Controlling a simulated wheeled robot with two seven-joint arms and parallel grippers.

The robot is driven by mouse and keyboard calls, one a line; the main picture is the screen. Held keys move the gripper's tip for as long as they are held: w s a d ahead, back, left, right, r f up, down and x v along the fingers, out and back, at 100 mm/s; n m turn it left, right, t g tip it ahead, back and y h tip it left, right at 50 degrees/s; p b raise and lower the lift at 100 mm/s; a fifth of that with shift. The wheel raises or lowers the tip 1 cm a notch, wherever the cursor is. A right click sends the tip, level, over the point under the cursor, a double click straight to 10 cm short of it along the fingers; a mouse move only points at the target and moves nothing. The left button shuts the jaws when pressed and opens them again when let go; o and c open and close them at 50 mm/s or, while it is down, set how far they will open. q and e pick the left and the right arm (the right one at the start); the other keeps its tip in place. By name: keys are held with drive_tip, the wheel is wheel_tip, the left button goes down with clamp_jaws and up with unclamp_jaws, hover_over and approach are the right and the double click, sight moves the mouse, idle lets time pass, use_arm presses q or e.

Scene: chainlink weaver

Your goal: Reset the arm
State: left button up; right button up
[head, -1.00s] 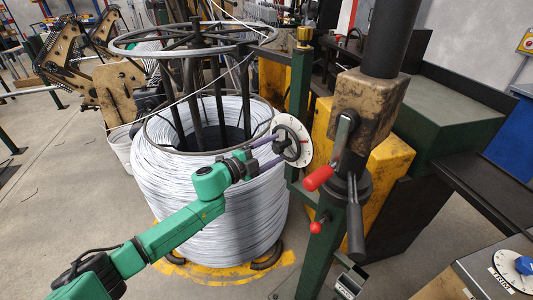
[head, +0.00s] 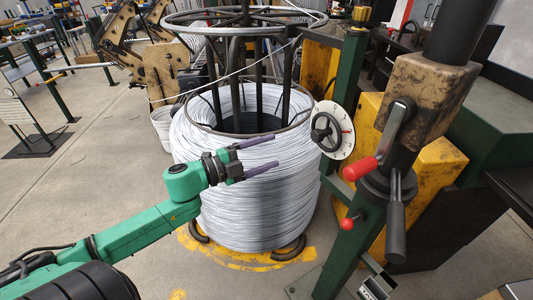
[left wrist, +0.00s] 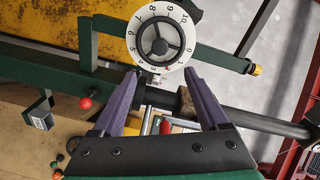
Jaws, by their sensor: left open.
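My left arm comes in from the left in the head view. Its gripper (head: 262,157) is open and empty, with its two purple fingers apart in front of the wire coil (head: 245,205). A white numbered dial with a dark handwheel (head: 332,130) stands to the right of the fingertips, with a gap between. In the left wrist view the open purple fingers (left wrist: 157,82) show at both sides, and the dial (left wrist: 160,38) lies beyond them. My right gripper does not show.
A dark post with a stained block (head: 425,90) and red-tipped levers (head: 360,168) stands at the right. A green frame post (head: 345,90) and yellow machine body (head: 430,145) are beside the coil. A sign stand (head: 30,130) is at the far left.

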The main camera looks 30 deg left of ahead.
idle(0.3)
use_arm(q)
drive_tip(key=w+a+f+n+y, duration=0.1)
drive_tip(key=a+f+n+y, duration=0.5)
drive_tip(key=a+f, duration=0.55)
drive_tip(key=s+a+f+n+g+y, duration=0.1)
drive_tip(key=s+a+f+n, duration=0.1)
drive_tip(key=f, duration=0.5)
drive_tip(key=s+a+f+n+g+y, duration=0.1)
drive_tip(key=s+a+f+n+y, duration=0.15)
drive_tip(key=f, duration=0.55)
drive_tip(key=s+a+f+n+g+y, duration=0.1)
drive_tip(key=s+a+f+n+g, duration=0.15)
drive_tip(key=f, duration=0.45)
drive_tip(key=s+d+f+n+g, duration=0.25)
drive_tip(key=s+d+f, duration=0.25)
drive_tip(key=s+f, duration=0.6)
drive_tip(key=s+d+f+n+g, duration=0.2)
drive_tip(key=s+d+f+g, duration=0.25)
drive_tip(key=s+f, duration=0.65)
drive_tip(key=s+d+f+g+h, duration=0.1)
drive_tip(key=s+d+f+g, duration=0.1)
drive_tip(key=s+d+f, duration=0.2)
drive_tip(key=s+d, duration=0.3)
drive_tip(key=s, duration=0.3)
drive_tip(key=shift+d+f, duration=0.25)
drive_tip(key=shift+g, duration=0.25)
